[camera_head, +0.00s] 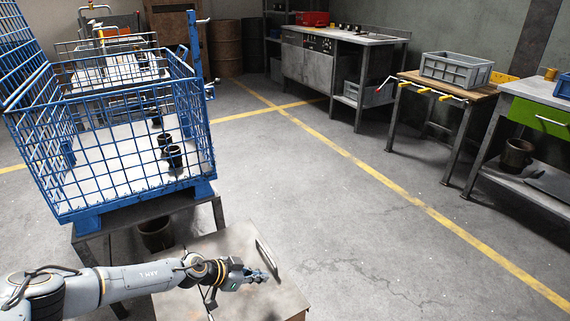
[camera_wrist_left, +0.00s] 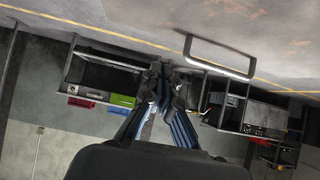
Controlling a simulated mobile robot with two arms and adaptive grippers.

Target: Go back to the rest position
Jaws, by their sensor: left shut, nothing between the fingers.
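My left arm comes in from the bottom left of the head view. Its gripper (camera_head: 262,276) is shut and empty, above the top of a worn metal-topped table (camera_head: 222,250). In the left wrist view the fingers (camera_wrist_left: 165,88) are together with nothing between them. A bar handle (camera_head: 267,257) stands on the table just beyond the fingertips; it also shows in the left wrist view (camera_wrist_left: 222,58). My right gripper is not in view.
A blue wire crate (camera_head: 118,186) on a stand holds several dark cylindrical parts (camera_head: 173,156). On the right are a wooden table (camera_head: 440,88) with a grey crate (camera_head: 456,70) and a bench with a green drawer (camera_head: 539,118). The middle floor is clear.

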